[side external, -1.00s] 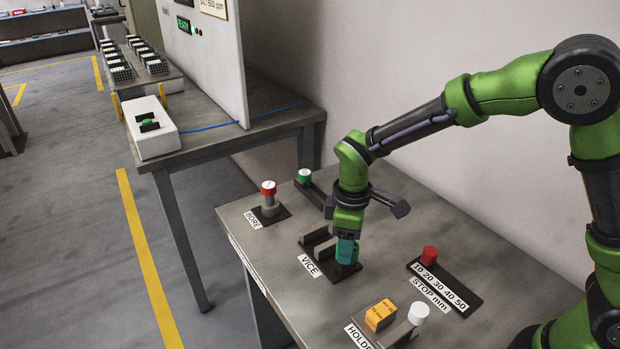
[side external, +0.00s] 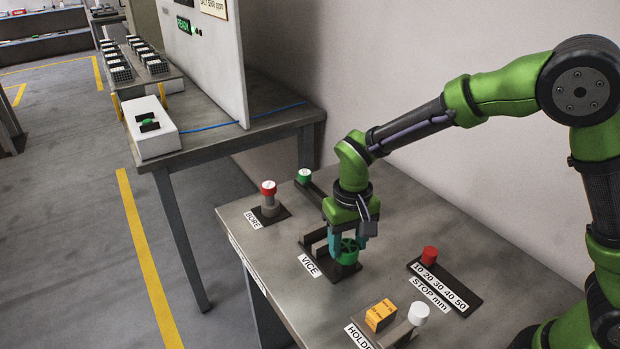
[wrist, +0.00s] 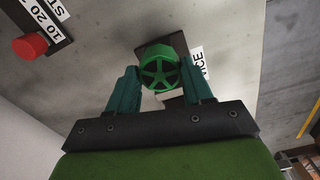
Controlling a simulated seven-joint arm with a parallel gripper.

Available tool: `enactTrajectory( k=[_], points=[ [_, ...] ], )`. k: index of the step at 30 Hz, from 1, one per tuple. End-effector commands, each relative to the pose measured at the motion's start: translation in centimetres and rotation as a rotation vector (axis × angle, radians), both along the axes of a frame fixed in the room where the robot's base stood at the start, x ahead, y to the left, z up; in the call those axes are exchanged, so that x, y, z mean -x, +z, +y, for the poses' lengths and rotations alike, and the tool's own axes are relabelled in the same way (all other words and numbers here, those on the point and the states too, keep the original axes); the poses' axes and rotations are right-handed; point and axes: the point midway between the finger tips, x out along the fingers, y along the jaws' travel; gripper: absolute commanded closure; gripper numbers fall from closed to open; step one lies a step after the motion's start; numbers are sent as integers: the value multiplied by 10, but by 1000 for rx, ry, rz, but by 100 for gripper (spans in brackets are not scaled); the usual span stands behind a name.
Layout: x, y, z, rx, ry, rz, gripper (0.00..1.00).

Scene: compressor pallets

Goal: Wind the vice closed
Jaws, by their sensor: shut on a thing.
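The vice (side external: 314,241) sits on the bench behind its VICE label, a dark base with grey jaws. My arm partly hides the jaws, and the gap between them is hard to judge. Its green spoked handwheel (side external: 348,254) is at the near right end of the base; it also shows in the wrist view (wrist: 159,74). My gripper (side external: 341,247) points down over the handwheel. In the wrist view its teal fingers (wrist: 160,80) stand on either side of the wheel, shut on its rim.
The red-knobbed STOP slide (side external: 430,256) is to the right, and the holder with an orange block (side external: 380,315) and white knob (side external: 418,313) is in front. The red-topped BORE post (side external: 269,196) and a green button (side external: 304,176) stand behind. Bare bench lies between.

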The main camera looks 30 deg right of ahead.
Motion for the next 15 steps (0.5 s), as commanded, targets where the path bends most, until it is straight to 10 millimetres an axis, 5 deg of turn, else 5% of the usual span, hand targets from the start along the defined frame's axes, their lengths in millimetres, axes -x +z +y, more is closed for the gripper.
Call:
enactTrajectory(
  k=[15],
  points=[
    [0,1,0,-2,-483,-2,80]
  ],
)
